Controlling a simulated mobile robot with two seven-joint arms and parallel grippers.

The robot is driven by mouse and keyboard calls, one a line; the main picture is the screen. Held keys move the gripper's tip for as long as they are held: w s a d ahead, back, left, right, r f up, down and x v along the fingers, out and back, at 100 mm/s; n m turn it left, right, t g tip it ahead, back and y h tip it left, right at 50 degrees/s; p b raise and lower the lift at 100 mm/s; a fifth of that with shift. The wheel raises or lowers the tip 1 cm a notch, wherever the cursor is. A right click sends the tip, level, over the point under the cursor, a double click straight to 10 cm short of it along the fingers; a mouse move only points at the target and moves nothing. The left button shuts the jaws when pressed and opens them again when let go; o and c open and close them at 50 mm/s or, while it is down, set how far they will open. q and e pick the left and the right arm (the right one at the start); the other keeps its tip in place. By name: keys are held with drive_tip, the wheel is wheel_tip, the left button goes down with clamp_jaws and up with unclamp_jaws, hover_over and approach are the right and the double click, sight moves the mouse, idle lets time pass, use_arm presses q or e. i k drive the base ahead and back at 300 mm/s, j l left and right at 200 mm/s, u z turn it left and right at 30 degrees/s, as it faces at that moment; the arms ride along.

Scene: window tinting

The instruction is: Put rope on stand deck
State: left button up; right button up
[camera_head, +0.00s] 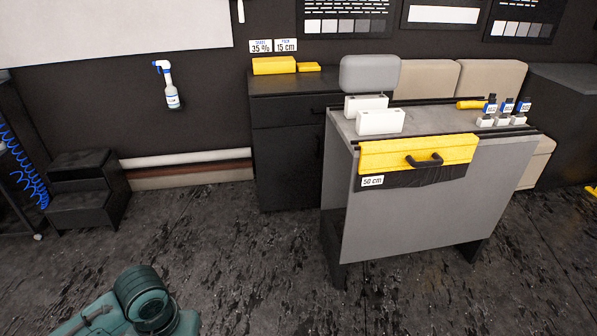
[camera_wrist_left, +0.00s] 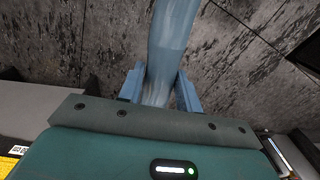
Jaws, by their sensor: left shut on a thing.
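In the left wrist view my left gripper (camera_wrist_left: 160,88) is shut on a smooth blue-grey strand, the rope (camera_wrist_left: 172,40). The rope runs up out of the frame, and its far end is out of view. The stand (camera_head: 425,205) is a grey table-like unit at the right of the head view. Its deck (camera_head: 430,119) is a flat grey top. In the head view only a teal link of my arm shows at bottom left; neither gripper shows there. My right gripper is not in view.
White blocks (camera_head: 380,121) and small blue-labelled bottles (camera_head: 507,106) occupy the deck's ends; its middle is bare. A yellow panel (camera_head: 418,153) with a black handle hangs on its front. A dark cabinet (camera_head: 286,145) stands behind. The floor (camera_head: 235,265) at left is open.

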sight(435, 122)
drive_tip(key=i+l+z, duration=0.65)
drive_tip(key=z, duration=0.2)
drive_tip(key=i+l, duration=0.05)
